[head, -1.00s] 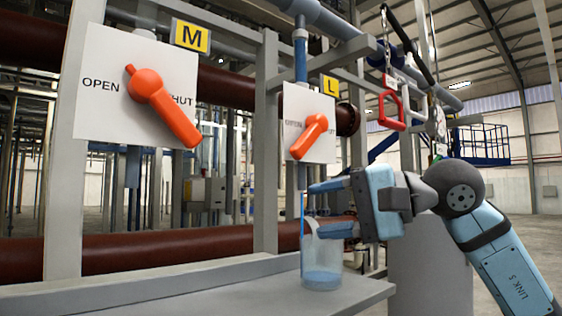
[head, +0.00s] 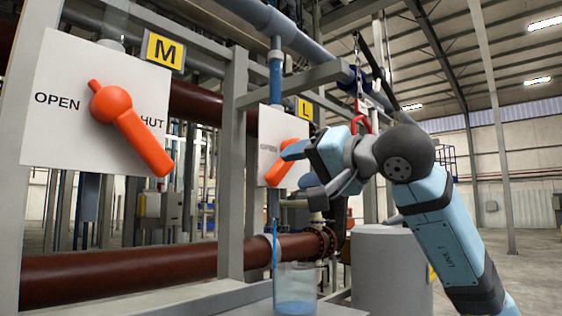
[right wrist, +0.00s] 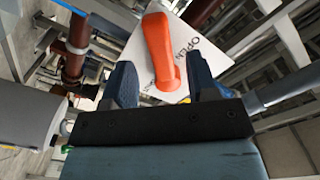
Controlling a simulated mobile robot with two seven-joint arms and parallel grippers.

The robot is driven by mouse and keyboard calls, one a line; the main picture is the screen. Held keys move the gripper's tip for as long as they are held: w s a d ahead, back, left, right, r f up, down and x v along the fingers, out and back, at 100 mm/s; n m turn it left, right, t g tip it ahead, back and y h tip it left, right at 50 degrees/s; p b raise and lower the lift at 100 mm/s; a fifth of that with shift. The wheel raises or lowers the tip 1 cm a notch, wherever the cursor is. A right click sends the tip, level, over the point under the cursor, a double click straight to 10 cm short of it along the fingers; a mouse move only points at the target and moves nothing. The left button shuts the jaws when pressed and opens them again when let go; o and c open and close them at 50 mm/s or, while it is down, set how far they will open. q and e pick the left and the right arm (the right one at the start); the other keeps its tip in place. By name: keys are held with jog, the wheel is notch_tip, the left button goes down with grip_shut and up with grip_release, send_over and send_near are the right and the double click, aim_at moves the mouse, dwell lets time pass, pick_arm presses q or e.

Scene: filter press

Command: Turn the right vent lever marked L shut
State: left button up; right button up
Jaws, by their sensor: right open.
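The right vent lever L is an orange handle (head: 279,174) on a white plate (head: 266,135) under a yellow L tag (head: 305,111). Its visible part slants down to the left; its pivot is partly hidden by my right gripper. My right gripper (head: 290,170) is open, its fingers at the lever. In the right wrist view the orange lever (right wrist: 158,45) shows between the two spread fingers (right wrist: 161,85), with OPEN printed beside it; I cannot tell whether they touch it. Thin blue liquid runs down below the L plate into a clear beaker (head: 295,292). My left gripper is not in view.
A larger orange lever M (head: 130,130) on a white plate (head: 65,85) at left slants down right, towards SHUT. A grey post (head: 232,170) stands between the plates. A red handle (head: 361,121) hangs behind my gripper. A grey drum (head: 392,265) stands below my arm.

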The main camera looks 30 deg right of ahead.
aim_at(285, 169)
jog(key=shift+p+x, duration=0.5)
jog(key=shift+x, duration=1.8)
grip_shut()
